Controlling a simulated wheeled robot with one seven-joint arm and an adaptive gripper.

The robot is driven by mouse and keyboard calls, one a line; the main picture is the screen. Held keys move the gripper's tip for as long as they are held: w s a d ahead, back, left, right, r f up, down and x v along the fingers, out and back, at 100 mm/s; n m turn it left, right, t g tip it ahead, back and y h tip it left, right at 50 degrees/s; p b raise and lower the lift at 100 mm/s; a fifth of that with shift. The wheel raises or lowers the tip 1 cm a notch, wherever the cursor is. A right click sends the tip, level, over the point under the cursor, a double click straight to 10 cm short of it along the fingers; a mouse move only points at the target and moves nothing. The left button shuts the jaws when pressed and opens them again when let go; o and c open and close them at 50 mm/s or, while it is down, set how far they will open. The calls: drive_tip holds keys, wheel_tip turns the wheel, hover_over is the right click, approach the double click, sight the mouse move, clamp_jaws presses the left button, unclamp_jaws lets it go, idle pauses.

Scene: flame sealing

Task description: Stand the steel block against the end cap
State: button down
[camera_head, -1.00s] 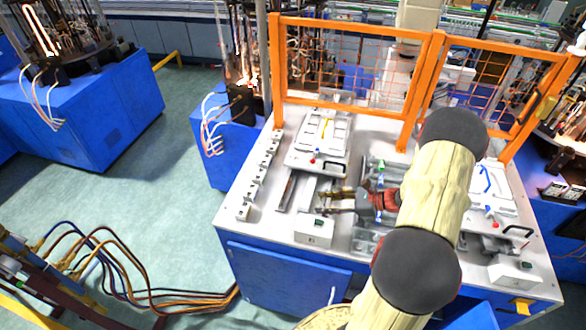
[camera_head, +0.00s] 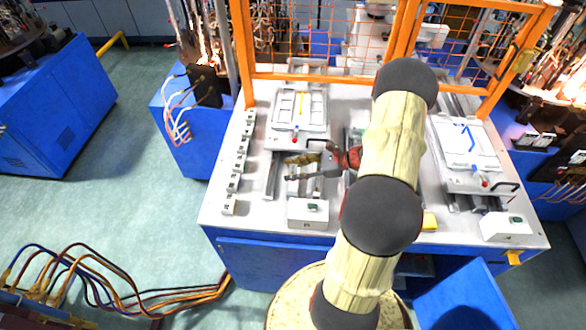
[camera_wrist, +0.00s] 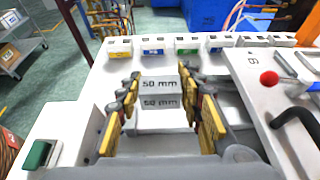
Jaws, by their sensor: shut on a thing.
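In the wrist view a pale steel block (camera_wrist: 160,86) marked "50 mm" sits between the yellow-padded fingertips of my gripper (camera_wrist: 160,92), which is shut on it. A second "50 mm" marking shows just below the first; I cannot tell whether it is a reflection. In the head view my gripper (camera_head: 301,168) points left over the left fixture, in front of the white plate; the block is too small to make out there. I cannot clearly pick out the end cap in either view.
A row of small white boxes (camera_wrist: 200,41) runs along the table's left edge, beyond the fingertips. A white box with a green button (camera_head: 308,212) stands at the front. The fixture's red-knobbed lever (camera_wrist: 269,78) and black handle are close on the right in the wrist view. Orange fencing (camera_head: 245,60) closes the back.

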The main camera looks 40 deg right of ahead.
sight(294, 183)
drive_tip(key=shift+f+b, duration=1.4)
drive_tip(key=shift+f, duration=0.9)
drive_tip(key=shift+f, duration=0.2)
drive_tip(key=c, duration=1.2)
unclamp_jaws()
drive_tip(key=shift+o, duration=0.5)
drive_tip(key=v, duration=1.2)
